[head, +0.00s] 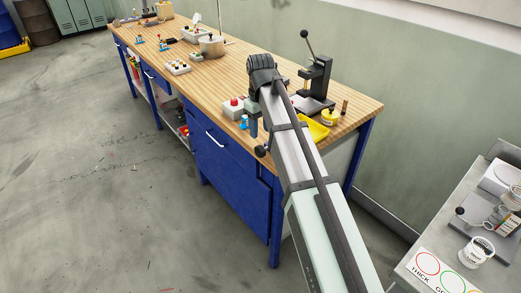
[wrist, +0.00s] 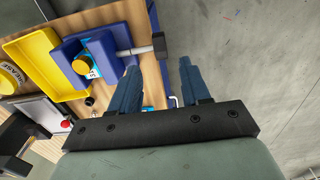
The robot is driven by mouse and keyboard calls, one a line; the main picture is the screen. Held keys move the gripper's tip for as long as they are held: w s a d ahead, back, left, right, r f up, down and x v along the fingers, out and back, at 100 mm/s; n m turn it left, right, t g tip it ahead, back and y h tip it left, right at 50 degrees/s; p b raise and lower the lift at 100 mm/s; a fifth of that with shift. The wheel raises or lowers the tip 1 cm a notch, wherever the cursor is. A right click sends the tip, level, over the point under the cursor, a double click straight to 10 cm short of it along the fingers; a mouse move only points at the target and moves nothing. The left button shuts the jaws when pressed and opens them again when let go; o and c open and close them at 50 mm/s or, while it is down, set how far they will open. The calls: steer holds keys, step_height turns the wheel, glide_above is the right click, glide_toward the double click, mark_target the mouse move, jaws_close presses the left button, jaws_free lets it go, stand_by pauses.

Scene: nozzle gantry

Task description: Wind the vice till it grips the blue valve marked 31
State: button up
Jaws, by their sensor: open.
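The blue vice (wrist: 118,32) is in the wrist view at upper left, on the wooden bench top. The blue valve (wrist: 92,73), with a yellow round part and a small white label that seems to read 31, sits between its jaws. I cannot tell whether the jaws touch it. The vice's grey screw rod (wrist: 134,50) runs right to a dark handle piece (wrist: 159,46). My gripper (wrist: 160,66) is open and empty, its two blue fingers pointing toward that handle piece, one to each side. In the head view my arm mostly hides the vice and my gripper.
A yellow tray (wrist: 22,62) lies left of the vice, with a yellow pot (wrist: 8,80) beyond it. A black lever press (head: 318,80) and a red-button box (head: 233,106) stand nearby on the bench (head: 362,106). Floor (wrist: 262,75) lies past the bench's front edge.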

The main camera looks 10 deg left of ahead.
mark_target(261, 148)
step_height(261, 148, down, 10)
steer(key=shift+r, duration=0.2)
stand_by(0.3)
jaws_close()
